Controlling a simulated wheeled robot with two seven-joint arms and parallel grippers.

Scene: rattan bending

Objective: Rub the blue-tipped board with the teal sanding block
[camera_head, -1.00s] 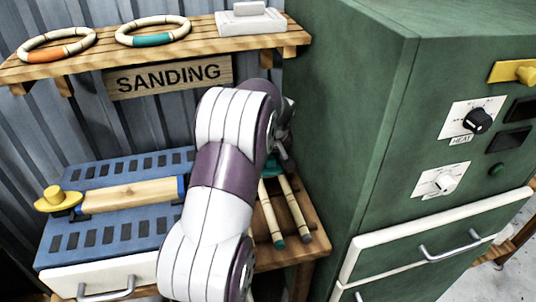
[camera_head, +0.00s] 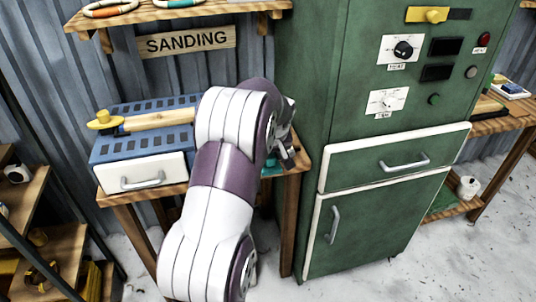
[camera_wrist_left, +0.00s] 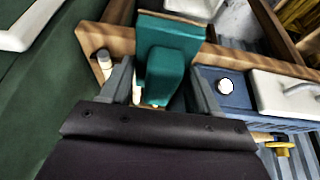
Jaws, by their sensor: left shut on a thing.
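My left gripper (camera_head: 284,150) is in front of the right part of the sanding bench (camera_head: 297,162), partly hidden by my own arm. In the left wrist view the gripper (camera_wrist_left: 162,82) is shut on the teal sanding block (camera_wrist_left: 168,38), with a finger on each side of its grip. A bit of teal (camera_head: 272,171) shows below the gripper in the head view. A pale wooden piece (camera_head: 158,120) lies across the blue sanding machine (camera_head: 125,146); its right end is behind my arm. My right gripper is out of view.
A green cabinet (camera_head: 345,140) with dials and drawers stands right of the bench. Another wooden table (camera_head: 500,123) with a small blue and white item (camera_head: 512,88) is beyond it. Shelving (camera_head: 50,245) stands at lower left. Floor (camera_head: 420,270) is clear at lower right.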

